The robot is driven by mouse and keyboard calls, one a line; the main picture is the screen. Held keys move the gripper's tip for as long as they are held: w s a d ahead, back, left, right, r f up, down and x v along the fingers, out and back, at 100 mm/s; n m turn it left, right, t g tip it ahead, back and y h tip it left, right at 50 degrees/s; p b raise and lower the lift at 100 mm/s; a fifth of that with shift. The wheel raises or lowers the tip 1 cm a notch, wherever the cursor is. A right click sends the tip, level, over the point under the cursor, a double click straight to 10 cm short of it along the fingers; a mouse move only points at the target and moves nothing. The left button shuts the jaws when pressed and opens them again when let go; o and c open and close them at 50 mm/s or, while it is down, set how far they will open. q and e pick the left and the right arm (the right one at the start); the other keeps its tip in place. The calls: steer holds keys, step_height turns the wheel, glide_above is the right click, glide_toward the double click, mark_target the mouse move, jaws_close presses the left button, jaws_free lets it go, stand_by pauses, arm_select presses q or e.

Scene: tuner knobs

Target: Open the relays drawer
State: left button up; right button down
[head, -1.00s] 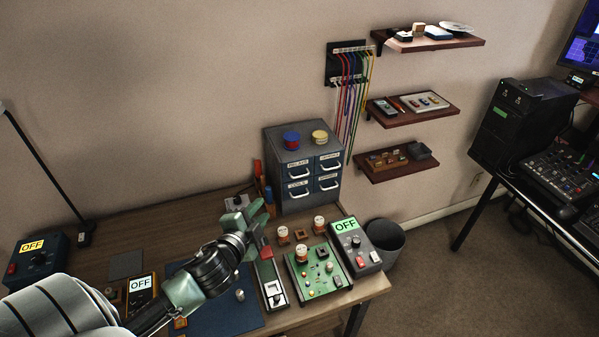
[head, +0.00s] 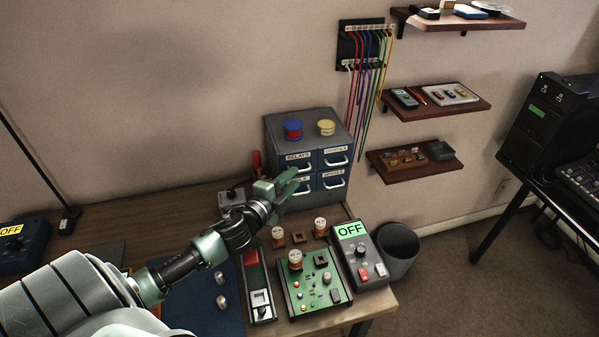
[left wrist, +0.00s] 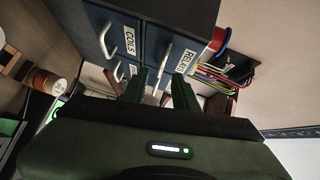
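The relays drawer (head: 299,161) is the top left drawer of a small grey-blue cabinet, and it looks shut. Its label (left wrist: 186,61) and pale bar handle (left wrist: 165,56) show in the left wrist view. My left gripper (head: 292,180) is in front of the cabinet's left column and partly hides the coils drawer below. In the left wrist view its two green fingers (left wrist: 158,88) are apart, with nothing held between them. The relays handle lies ahead of the gap, apparently not touched. My right gripper is not in view.
A green circuit board (head: 312,281), a grey meter reading OFF (head: 362,256) and a blue mat (head: 205,300) lie on the bench below my arm. Wall shelves are to the right.

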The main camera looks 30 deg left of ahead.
arm_select(q)
steer(key=w, duration=0.4)
steer(key=shift+a+f+p, duration=0.1)
steer(key=shift+f+p, duration=0.2)
steer(key=shift+f, duration=0.05)
steer(key=shift+s, duration=0.1)
jaws_close()
stand_by(1.0)
